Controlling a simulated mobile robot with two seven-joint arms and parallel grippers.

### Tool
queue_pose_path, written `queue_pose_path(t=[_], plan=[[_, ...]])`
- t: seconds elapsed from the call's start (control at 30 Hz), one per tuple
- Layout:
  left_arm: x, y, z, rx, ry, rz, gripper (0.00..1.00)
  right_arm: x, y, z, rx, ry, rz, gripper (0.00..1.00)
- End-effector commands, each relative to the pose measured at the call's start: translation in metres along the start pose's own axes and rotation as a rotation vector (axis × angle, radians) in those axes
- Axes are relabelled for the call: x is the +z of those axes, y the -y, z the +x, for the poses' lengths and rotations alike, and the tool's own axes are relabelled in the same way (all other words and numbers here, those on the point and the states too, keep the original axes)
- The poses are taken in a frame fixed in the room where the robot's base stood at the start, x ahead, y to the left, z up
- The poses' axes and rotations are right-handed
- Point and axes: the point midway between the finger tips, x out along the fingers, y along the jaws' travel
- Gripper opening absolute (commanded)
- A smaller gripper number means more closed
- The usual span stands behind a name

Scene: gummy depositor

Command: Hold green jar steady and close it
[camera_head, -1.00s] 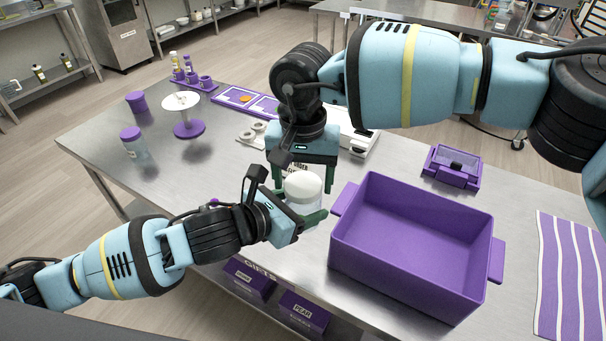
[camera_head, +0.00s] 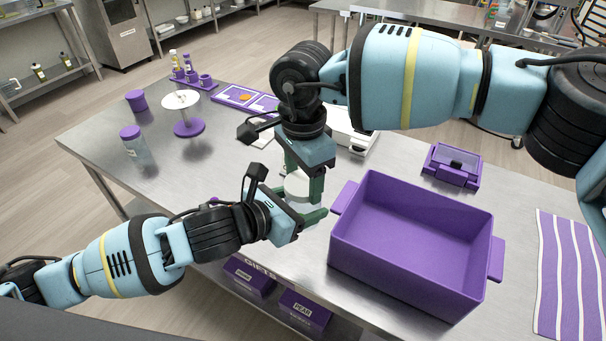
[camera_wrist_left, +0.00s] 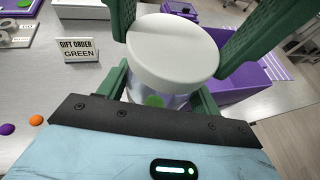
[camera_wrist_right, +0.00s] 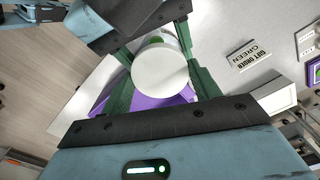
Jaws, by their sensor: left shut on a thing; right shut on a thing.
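The jar is clear with a green mark on its side (camera_wrist_left: 153,100) and a round white lid (camera_wrist_left: 172,50) on top. It stands upright, with the lid looking level; I cannot tell how tightly the lid sits. My left gripper (camera_head: 308,210) is shut on the jar body from the side, below the lid. My right gripper (camera_head: 303,188) comes from above and is shut on the lid, with a green finger at each side of it. The lid also shows between the right fingers in the right wrist view (camera_wrist_right: 160,75). The jar's base is mostly hidden in the head view.
A large purple bin (camera_head: 345,238) stands just right of the jar. A sign reading GIFT ORDER GREEN (camera_wrist_left: 79,49) is on the table. A purple-lidded jar (camera_head: 135,143) and a purple stand (camera_head: 189,128) are at the left. A striped purple mat (camera_head: 570,275) lies far right.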

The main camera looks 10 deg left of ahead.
Motion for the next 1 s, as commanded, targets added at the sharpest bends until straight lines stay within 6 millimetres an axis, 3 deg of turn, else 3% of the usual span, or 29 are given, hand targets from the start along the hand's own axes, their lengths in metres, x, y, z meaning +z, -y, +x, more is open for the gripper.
queue_pose_path(t=[0.3,0.5,0.93,0.97,1.0], plan=[[0.0000,-0.0006,0.0000,0.002,0.000,0.000,0.01,-0.0004,-0.0002,0.0006,0.000,0.000,0.500,0.34],[0.0000,-0.0007,-0.0001,0.002,0.000,0.000,0.01,-0.0003,-0.0003,0.0005,0.000,-0.001,0.741,0.34],[-0.0001,-0.0008,0.0000,0.002,-0.001,0.000,0.01,-0.0002,-0.0003,0.0005,0.000,-0.001,0.814,0.34],[-0.0001,-0.0008,0.0000,0.002,-0.001,0.000,0.01,-0.0002,-0.0003,0.0005,0.000,-0.001,0.814,0.64],[-0.0001,-0.0008,0.0000,0.002,-0.001,0.000,0.01,-0.0002,-0.0003,0.0005,0.000,-0.001,0.814,0.69]])
